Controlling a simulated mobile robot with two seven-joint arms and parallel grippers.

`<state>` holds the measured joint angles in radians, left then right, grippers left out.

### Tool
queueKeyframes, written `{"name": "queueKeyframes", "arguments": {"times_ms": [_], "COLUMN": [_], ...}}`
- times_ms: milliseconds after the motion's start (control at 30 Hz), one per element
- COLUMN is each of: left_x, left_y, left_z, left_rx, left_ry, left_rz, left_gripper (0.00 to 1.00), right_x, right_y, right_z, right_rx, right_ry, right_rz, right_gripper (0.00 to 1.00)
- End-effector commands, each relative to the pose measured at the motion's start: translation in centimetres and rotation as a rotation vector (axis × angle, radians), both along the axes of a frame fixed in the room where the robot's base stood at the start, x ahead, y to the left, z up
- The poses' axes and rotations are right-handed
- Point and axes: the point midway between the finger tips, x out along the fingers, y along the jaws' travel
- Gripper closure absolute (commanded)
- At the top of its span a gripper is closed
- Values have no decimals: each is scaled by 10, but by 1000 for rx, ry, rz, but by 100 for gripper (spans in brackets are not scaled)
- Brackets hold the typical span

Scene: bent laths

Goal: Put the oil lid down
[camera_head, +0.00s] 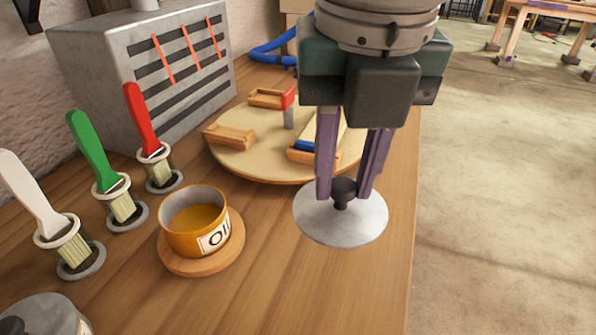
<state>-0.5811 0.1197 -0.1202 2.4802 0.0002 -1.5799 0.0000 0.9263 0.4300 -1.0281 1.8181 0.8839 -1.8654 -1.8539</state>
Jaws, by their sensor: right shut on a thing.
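My right gripper (346,190) reaches down from the top of the view and is shut on the dark knob of the oil lid (340,227). The lid is a round, flat, grey metal disc, held about level near the right edge of the bench. I cannot tell whether it touches the wood. The orange oil pot (181,238), labelled "Oil", stands uncovered on a round wooden coaster (203,268) to the left of the lid. Yellow-brown oil shows inside it. My left gripper is not in view.
Behind the lid is a round wooden board (230,157) with small wooden blocks. Brushes with white (33,195), green (90,150) and red (140,118) handles stand at left. A grey slotted box (90,75) is behind them. Bare bench (310,290) lies in front.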

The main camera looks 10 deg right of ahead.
Motion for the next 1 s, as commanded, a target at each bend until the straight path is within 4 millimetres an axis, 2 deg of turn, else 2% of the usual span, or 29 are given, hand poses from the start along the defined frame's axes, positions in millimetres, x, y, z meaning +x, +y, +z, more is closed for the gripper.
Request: {"name": "queueKeyframes", "arguments": {"times_ms": [33,100,200,300,467,700,1000], "left_x": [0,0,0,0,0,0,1], "left_y": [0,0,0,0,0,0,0], "left_z": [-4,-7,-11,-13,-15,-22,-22], "left_rx": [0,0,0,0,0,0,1], "left_ry": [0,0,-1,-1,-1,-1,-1], "left_rz": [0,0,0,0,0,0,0], "left_gripper": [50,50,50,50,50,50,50], "right_x": [-2,-1,-1,-1,0,-1,0], "right_y": [-1,-1,0,0,0,0,0], "right_z": [-18,-39,-62,-77,-90,-125,-128], "right_rx": [-2,-3,-1,-2,-1,-1,-1], "right_ry": [6,6,3,1,0,1,-2], "right_rz": [0,-2,0,1,2,2,2], "right_gripper": [100,100,100,100,100,100,100]}}
